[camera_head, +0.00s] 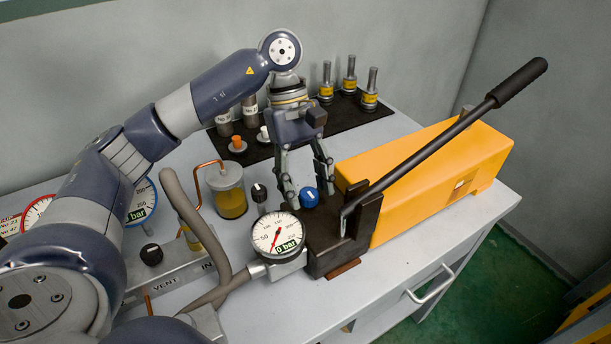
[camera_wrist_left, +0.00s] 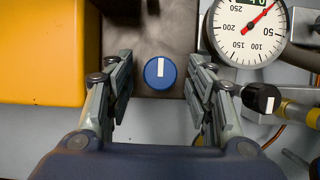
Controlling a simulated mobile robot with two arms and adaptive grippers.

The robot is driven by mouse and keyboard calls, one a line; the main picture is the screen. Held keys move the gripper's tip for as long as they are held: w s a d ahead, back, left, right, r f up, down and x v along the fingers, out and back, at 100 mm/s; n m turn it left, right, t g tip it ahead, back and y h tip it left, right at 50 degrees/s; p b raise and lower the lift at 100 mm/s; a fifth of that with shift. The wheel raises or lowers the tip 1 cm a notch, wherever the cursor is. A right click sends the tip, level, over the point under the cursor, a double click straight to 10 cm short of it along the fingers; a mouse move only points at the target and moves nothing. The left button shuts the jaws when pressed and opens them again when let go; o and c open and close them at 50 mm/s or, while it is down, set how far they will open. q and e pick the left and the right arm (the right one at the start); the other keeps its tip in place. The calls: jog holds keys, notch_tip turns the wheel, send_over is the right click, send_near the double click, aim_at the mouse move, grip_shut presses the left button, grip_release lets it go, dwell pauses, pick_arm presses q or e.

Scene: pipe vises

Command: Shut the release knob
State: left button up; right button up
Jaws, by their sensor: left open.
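The round blue knob (camera_head: 309,197) with a white bar mark, seemingly the release knob, sits on the dark block (camera_head: 330,235) at the front of the yellow hand pump (camera_head: 425,180). In the left wrist view the knob (camera_wrist_left: 160,73) has its white bar pointing straight up and down in the picture. My left gripper (camera_head: 307,187) points down over the knob. Its open fingers stand on either side of the knob, with gaps showing on both sides in the left wrist view (camera_wrist_left: 160,80). My right gripper is not in view.
A pressure gauge (camera_head: 278,234), reading near zero, stands close to the knob. The long pump lever (camera_head: 430,150) slants up to the right. A black-topped valve (camera_head: 259,193) and an amber jar (camera_head: 229,195) stand left of the gripper. Metal fittings (camera_head: 349,75) stand behind on a dark mat.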

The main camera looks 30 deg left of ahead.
pick_arm(q)
jog(key=v, duration=1.2)
dwell(0.4)
